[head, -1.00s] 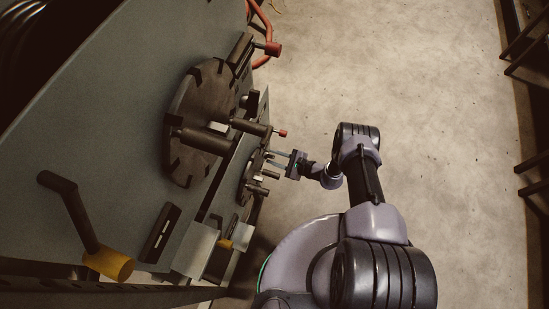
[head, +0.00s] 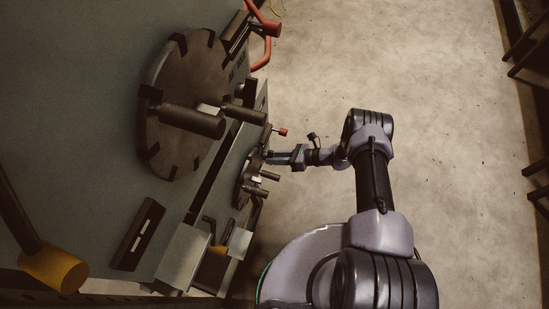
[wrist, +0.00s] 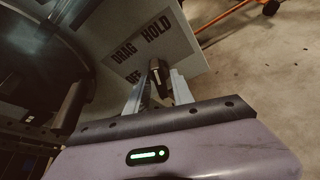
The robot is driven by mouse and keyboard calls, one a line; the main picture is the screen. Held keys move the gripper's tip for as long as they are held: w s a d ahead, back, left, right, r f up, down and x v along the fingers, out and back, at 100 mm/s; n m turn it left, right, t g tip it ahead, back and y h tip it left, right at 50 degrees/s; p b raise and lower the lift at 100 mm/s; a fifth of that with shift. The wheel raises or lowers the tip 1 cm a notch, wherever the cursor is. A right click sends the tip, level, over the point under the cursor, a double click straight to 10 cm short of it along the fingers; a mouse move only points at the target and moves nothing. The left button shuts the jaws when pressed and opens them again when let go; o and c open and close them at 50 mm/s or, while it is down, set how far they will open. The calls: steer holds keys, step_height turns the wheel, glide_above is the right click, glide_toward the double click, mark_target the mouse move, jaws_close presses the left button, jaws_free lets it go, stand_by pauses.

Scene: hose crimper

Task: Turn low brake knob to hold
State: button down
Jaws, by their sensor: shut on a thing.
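My gripper (wrist: 158,92) is shut on the low brake knob (wrist: 156,70), a small dark knob with a lighter brown end, between its two pale fingers in the wrist view. Behind it is a grey plate (wrist: 187,55) with the words DRAG, HOLD and OFF. The knob's end is near OFF and below DRAG; its exact setting cannot be told. In the head view my gripper (head: 272,157) reaches left to the small lower disc (head: 243,181) on the machine's side. The knob itself cannot be made out there.
A large notched disc (head: 185,85) with thick dark pegs is above. A red-tipped rod (head: 282,132) sticks out just above my gripper. A dark post (wrist: 72,106) stands left of the fingers. A yellow-hubbed lever (head: 52,270) is at lower left. The floor (head: 430,100) to the right is clear.

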steer(key=shift+m, duration=0.4)
steer(key=shift+g, duration=0.3)
steer(key=c, duration=1.4)
jaws_free()
steer(key=shift+c, duration=0.2)
steer(key=p+v, duration=0.3)
steer(key=v, duration=1.4)
steer(key=shift+d+f, duration=0.3)
